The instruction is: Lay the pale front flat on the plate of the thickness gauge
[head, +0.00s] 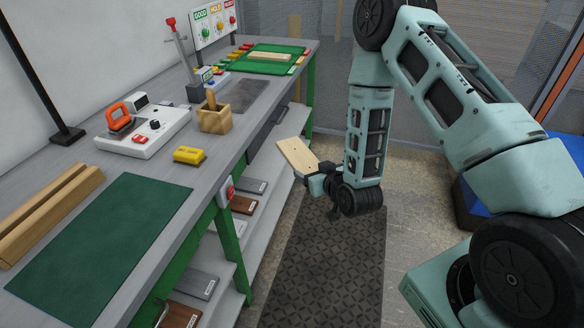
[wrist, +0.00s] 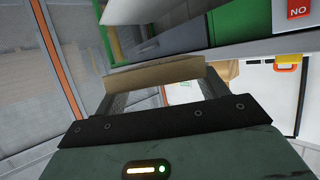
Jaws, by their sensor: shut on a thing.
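The pale front (head: 297,156) is a thin light wooden board. My gripper (head: 314,173) is shut on its near end and holds it tilted in the air, to the right of the bench and above the floor. In the wrist view the board (wrist: 150,74) shows nearly edge-on between the fingers (wrist: 160,92). A grey device with a post and a red-tipped lever (head: 194,91) stands towards the back of the bench and looks like the thickness gauge. A dark flat plate (head: 246,95) lies on the bench to its right; I cannot tell whether it belongs to the gauge.
The bench (head: 205,170) carries a wooden box (head: 214,122), a yellow block (head: 189,155), a white device with an orange handle (head: 150,136) and a green mat (head: 100,235). A green tray (head: 288,69) is at the far end. Shelves with boards (head: 197,284) are below.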

